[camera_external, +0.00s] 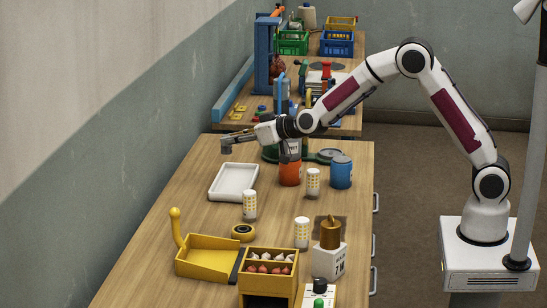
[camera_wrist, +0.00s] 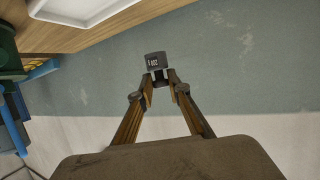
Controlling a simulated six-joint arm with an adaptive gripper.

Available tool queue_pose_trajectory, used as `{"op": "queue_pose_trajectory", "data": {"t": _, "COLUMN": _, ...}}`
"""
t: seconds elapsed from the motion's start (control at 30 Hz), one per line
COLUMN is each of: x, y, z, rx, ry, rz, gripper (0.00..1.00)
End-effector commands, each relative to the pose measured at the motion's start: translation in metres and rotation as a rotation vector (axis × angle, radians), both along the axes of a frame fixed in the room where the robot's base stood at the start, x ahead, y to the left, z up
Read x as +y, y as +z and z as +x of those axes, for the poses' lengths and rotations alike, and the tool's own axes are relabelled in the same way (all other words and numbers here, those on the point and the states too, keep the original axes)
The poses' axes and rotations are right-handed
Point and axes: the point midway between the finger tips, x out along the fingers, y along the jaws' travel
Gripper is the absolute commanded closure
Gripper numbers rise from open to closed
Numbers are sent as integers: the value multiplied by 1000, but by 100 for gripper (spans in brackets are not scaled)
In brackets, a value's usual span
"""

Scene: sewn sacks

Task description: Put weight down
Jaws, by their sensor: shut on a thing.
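A small dark grey weight (camera_wrist: 155,60) with pale lettering sits between the fingertips of my gripper (camera_wrist: 162,77) in the wrist view. My gripper is shut on it. In the external view, my gripper (camera_external: 235,140) reaches out to the left, with the weight (camera_external: 226,149) at its tip. The weight appears held in the air near the table's far left side, beyond the white tray (camera_external: 233,182). The wrist view shows wall behind the weight and part of the tray (camera_wrist: 82,8) at the top left.
An orange container (camera_external: 290,174), a blue container (camera_external: 341,172) and a green device (camera_external: 322,155) stand right of the tray.

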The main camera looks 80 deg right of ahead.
Motion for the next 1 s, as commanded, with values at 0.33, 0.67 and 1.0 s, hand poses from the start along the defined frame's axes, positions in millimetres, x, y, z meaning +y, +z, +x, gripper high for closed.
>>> {"op": "queue_pose_trajectory", "data": {"t": 0.33, "x": -44, "y": 8, "z": -36, "rx": 0, "ry": 12, "rz": -2, "gripper": 100}}
{"op": "queue_pose_trajectory", "data": {"t": 0.67, "x": -65, "y": 8, "z": -68, "rx": 0, "ry": 51, "rz": -2, "gripper": 100}}
{"op": "queue_pose_trajectory", "data": {"t": 1.0, "x": -67, "y": 1, "z": -104, "rx": 1, "ry": 127, "rz": 1, "gripper": 100}}
